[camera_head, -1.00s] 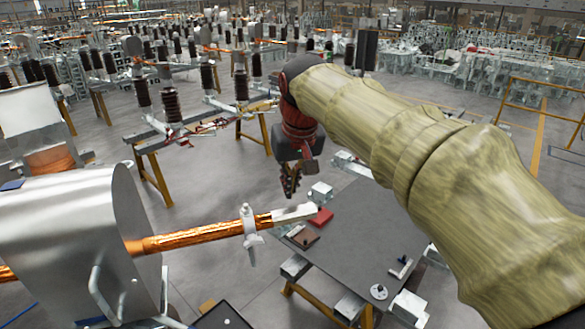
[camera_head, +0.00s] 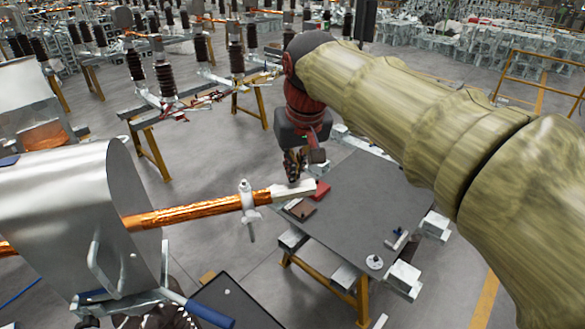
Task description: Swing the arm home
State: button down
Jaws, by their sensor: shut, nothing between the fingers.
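My gripper (camera_head: 293,165) hangs from my sleeved arm near the middle of the picture, pointing down. It is shut and holds nothing that I can see. It appears just behind the far left corner of a dark grey work table, close to the pale tip of a copper-wrapped rod; whether it touches the rod cannot be told. My arm in its yellowish cover runs from the lower right up to the wrist and hides part of the scene behind it.
The grey table (camera_head: 375,215) carries a red block (camera_head: 321,190), a brown block (camera_head: 300,209) and small metal parts. The copper rod (camera_head: 190,214) juts right from a large metal cylinder (camera_head: 75,215). Frames with dark insulators (camera_head: 165,78) stand behind. Grey floor (camera_head: 215,160) is open between.

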jog(key=s+d+m+b, duration=0.2)
jog(key=s+b, duration=0.1)
jog(key=s, duration=0.6)
jog(key=s+d+m+h+b, duration=0.1)
jog(key=s+m+b, duration=0.1)
jog(key=s, duration=0.8)
jog(key=shift+s+d+b, duration=0.25)
jog(key=shift+d+b, duration=0.1)
jog(key=shift+b, duration=0.15)
